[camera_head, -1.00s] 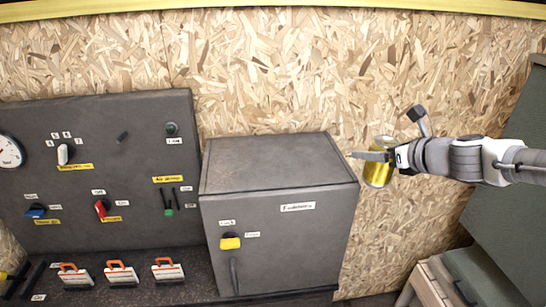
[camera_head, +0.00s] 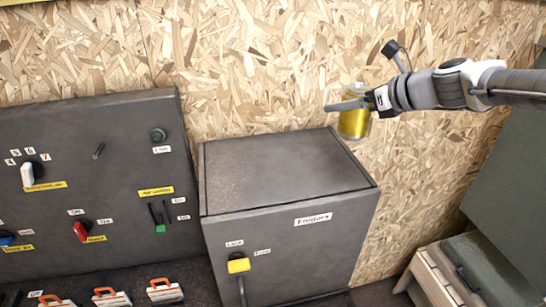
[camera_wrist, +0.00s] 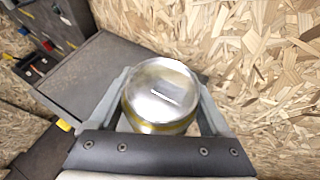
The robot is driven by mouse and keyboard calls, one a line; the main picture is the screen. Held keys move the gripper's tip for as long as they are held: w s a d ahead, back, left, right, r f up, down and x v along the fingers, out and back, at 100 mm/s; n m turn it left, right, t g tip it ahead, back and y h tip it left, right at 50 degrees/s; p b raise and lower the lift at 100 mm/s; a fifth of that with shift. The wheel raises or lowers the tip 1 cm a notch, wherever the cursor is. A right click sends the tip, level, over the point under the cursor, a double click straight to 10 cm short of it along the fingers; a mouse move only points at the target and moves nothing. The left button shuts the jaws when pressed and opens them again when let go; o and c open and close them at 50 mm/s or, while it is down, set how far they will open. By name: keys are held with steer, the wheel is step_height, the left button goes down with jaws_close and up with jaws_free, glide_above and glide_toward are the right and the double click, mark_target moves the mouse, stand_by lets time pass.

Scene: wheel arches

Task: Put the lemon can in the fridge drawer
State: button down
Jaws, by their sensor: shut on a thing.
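The lemon can (camera_head: 354,119) is yellow with a silver top and is held upright in the air, just right of and above the grey cabinet. My gripper (camera_head: 350,105) is shut on it. In the wrist view the can's silver lid (camera_wrist: 162,88) shows between my two fingers (camera_wrist: 160,108). The grey cabinet, with a label too small to read surely, has a closed front (camera_head: 300,252) and a flat closed top (camera_head: 280,168). A yellow knob (camera_head: 238,265) is on its front. I cannot tell whether this cabinet is the fridge drawer.
A dark control panel (camera_head: 120,215) with knobs and switches stands left of the cabinet. Several orange-handled pieces (camera_head: 164,291) lie below it. A chipboard wall (camera_head: 260,70) is behind. A pale box (camera_head: 435,285) and a grey-green slanted surface (camera_head: 510,190) are at right. The cabinet top is bare.

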steer(key=shift+s+a+f+b, duration=0.1)
steer(key=shift+s+a+f, duration=0.1)
steer(key=shift+a+f, duration=1.7)
steer(key=shift+s+a+f+b, duration=0.15)
steer(key=shift+a+f, duration=1.6)
steer(key=shift+a, duration=0.2)
steer(key=shift+s+a+f+b, duration=0.1)
steer(key=shift+s+a+f, duration=0.1)
steer(key=shift+a+f, duration=1.7)
jaws_free()
steer(key=shift+f, duration=0.1)
